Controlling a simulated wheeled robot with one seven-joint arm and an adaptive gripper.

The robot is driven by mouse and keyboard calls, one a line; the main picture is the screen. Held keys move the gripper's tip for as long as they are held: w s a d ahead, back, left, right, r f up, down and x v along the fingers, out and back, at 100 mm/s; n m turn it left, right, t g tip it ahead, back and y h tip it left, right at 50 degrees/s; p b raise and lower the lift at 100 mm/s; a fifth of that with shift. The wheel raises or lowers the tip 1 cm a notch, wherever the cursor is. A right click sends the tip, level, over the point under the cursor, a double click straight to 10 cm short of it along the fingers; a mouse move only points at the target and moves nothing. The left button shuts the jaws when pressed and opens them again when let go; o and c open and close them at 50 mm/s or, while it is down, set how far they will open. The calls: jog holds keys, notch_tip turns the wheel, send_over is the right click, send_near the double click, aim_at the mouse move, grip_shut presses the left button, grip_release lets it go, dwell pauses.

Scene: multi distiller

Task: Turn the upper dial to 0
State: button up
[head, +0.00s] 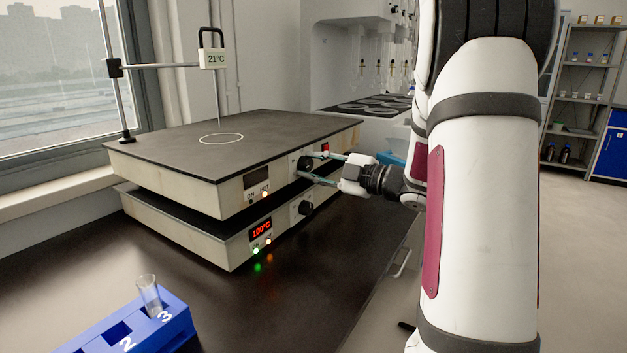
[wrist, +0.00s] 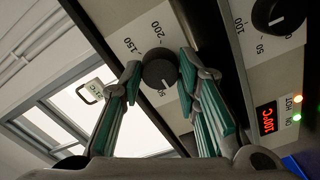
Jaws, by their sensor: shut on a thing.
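The upper dial (head: 305,163) is a round black knob on the front of the upper hot plate (head: 232,190). It also shows in the wrist view (wrist: 158,70), with the numbers 150 and 200 printed beside it and another number partly hidden. A small pale mark shows at its lower edge; its exact setting is hard to read. My gripper (head: 311,166) is shut on the upper dial, with one green-padded finger on each side of it. Both fingers also show in the wrist view (wrist: 161,69). The upper display (head: 257,181) is dark.
The lower hot plate (head: 234,245) sits directly beneath, with its own black dial (head: 305,208) and a red 100°C display (head: 261,229). A thermometer stand reading 21°C (head: 212,58) rises behind. A blue rack (head: 165,325) with a glass tube stands at front left.

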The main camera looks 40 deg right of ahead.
jog(key=n+b, duration=0.4)
jog(key=b, duration=0.1)
jog(key=shift+f, duration=0.3)
jog(key=shift+r+n+b, duration=0.1)
jog(key=shift+n+b, duration=0.7)
jog(key=shift+b, duration=0.4)
jog(key=shift+r, duration=0.1)
jog(key=o, duration=1.2)
jog(key=shift+c, duration=0.2)
jog(key=shift+s, duration=0.1)
jog(key=v, duration=1.1)
jog(key=shift+s+d, duration=0.15)
jog(key=shift+s, duration=0.25)
jog(key=shift+r, duration=0.1)
